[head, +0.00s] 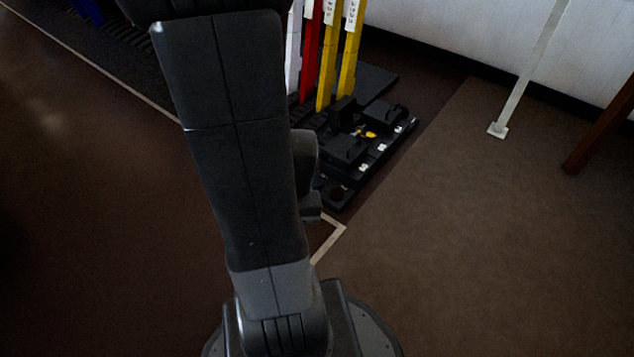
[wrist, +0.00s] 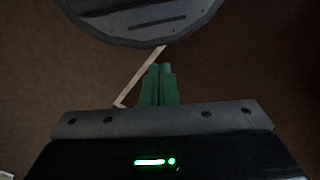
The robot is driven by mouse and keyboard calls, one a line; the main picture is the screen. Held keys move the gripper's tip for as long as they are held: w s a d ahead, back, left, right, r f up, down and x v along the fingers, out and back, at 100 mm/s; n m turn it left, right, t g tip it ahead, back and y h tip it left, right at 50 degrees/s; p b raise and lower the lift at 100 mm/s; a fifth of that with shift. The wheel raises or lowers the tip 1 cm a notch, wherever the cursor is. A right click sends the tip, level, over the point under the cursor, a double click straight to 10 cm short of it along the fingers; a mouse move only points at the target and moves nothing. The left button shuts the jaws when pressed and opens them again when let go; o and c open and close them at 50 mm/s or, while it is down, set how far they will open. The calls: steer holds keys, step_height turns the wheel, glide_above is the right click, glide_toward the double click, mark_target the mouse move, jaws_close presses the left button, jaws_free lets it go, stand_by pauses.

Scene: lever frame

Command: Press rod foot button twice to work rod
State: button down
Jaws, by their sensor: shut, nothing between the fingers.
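The lever frame stands at the top middle of the head view, with a white lever (head: 294,48), a red lever (head: 310,55) and two yellow levers (head: 349,55). Its dark base (head: 375,160) carries black blocks, small white labels and a small yellow part (head: 369,134). A dark round spot (head: 337,193) shows at the base's near end; I cannot tell which part is the rod foot button. My gripper (wrist: 162,70) shows in the wrist view with its green fingers shut and empty, above bare floor. In the head view my arm hides the gripper and the frame's left part.
A pale floor line (head: 328,240) bends near my base; it also shows in the wrist view (wrist: 140,75). A white post (head: 525,75) and a brown leg (head: 600,130) stand at the right by the white wall (head: 450,30). The floor right of the frame is clear.

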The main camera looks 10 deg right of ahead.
steer(key=w+f+n+t+h+b, duration=0.1)
steer(key=w+f+n+t, duration=0.1)
steer(key=w+f+n, duration=0.75)
steer(key=w+f+n+t+b, duration=0.1)
steer(key=w+f+n+t, duration=0.2)
steer(key=w+f, duration=0.75)
steer(key=w+a+f+n+y+b, duration=0.1)
steer(key=w+a+f+n+y, duration=0.1)
steer(key=a+f+n+y, duration=0.2)
steer(key=w+a+f+n+y+b, duration=0.1)
steer(key=w+a+f+n+y, duration=0.2)
steer(key=a+f+n, duration=0.4)
steer(key=shift+a+f+y, duration=0.5)
steer(key=shift+a+f, duration=1.75)
steer(key=shift+a, duration=0.7)
steer(key=shift+n, duration=0.25)
